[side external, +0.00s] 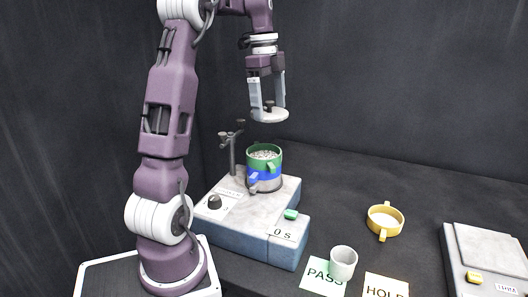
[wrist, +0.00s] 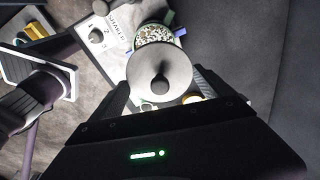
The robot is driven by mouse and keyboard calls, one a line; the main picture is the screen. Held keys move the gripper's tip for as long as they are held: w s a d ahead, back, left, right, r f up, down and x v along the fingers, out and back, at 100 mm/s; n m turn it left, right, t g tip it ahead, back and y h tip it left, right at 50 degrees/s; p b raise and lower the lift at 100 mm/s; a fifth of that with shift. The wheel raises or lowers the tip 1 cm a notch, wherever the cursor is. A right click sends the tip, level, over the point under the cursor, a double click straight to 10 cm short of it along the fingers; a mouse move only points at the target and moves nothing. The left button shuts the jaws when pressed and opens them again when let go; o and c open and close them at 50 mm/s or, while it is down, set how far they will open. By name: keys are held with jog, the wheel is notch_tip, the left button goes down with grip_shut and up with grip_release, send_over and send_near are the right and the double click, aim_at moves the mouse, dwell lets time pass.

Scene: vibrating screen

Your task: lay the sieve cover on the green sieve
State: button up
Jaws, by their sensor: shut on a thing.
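The sieve cover (side external: 268,115) is a pale round disc with a small dark knob. My gripper (side external: 268,103) is shut on its knob and holds it level in the air above the sieve stack. In the wrist view the cover (wrist: 158,72) hangs between the fingers and hides part of what is below. The green sieve (side external: 264,155) is the top ring of the stack, open and filled with speckled grains. It shows partly past the cover's upper edge in the wrist view (wrist: 157,34). Below it is a blue sieve (side external: 265,175). The cover and the green sieve are clearly apart.
The stack stands on the shaker (side external: 235,215), beside a dark clamp post (side external: 233,152) on its left. A yellow ring with handles (side external: 384,220), a whitish cup (side external: 343,263), PASS (side external: 318,276) and HOLD (side external: 385,287) cards and a scale (side external: 485,258) lie to the right.

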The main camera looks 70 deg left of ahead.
jog(key=shift+s+a+f, duration=0.3)
jog(key=shift+s+f, duration=0.35)
jog(key=shift+s, duration=0.1)
notch_tip(320, 180, down, 8)
jog(key=shift+w, duration=0.1)
jog(key=shift+f, duration=0.1)
